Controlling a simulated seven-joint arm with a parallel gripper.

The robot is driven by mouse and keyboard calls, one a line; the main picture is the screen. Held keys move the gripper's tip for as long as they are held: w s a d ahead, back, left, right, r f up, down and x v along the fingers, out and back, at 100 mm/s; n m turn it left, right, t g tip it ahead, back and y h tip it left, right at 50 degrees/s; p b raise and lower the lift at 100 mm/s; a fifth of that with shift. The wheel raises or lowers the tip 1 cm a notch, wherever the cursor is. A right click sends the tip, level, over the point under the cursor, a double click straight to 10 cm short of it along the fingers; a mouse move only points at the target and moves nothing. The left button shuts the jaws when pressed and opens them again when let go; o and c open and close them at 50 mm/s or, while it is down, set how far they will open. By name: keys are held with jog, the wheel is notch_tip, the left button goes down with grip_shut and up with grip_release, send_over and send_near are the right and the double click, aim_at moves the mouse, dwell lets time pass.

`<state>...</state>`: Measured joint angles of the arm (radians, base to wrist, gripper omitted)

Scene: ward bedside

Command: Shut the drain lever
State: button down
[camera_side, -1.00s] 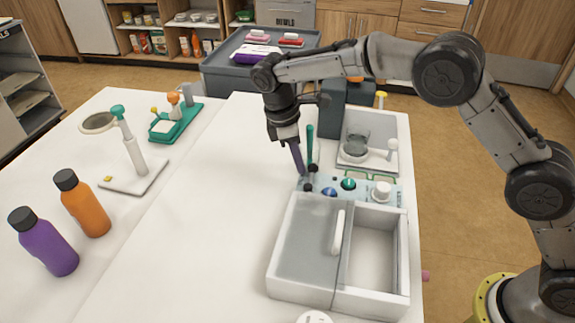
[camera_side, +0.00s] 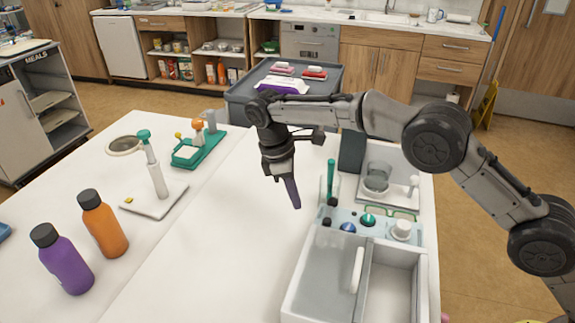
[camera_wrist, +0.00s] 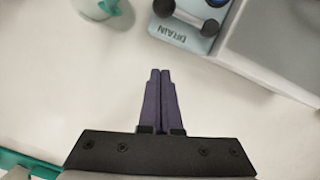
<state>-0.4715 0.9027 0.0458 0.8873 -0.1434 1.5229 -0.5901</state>
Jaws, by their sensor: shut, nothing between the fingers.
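My gripper (camera_side: 297,207) points down, just left of the panel and apart from the lever. Its purple fingers (camera_wrist: 160,72) are shut together and empty, over bare white tabletop in the wrist view. The panel's black knobs (camera_wrist: 208,28) show at the top of that view.
A grey-lidded white bin (camera_side: 325,275) stands in front of the panel, and a tray with a clear cup (camera_side: 376,178) behind it. The tabletop between is clear.

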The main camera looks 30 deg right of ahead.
jog(key=v, duration=0.9)
jog(key=shift+d+r, duration=0.1)
jog(key=shift+r, duration=0.05)
jog(key=shift+w+d, duration=0.1)
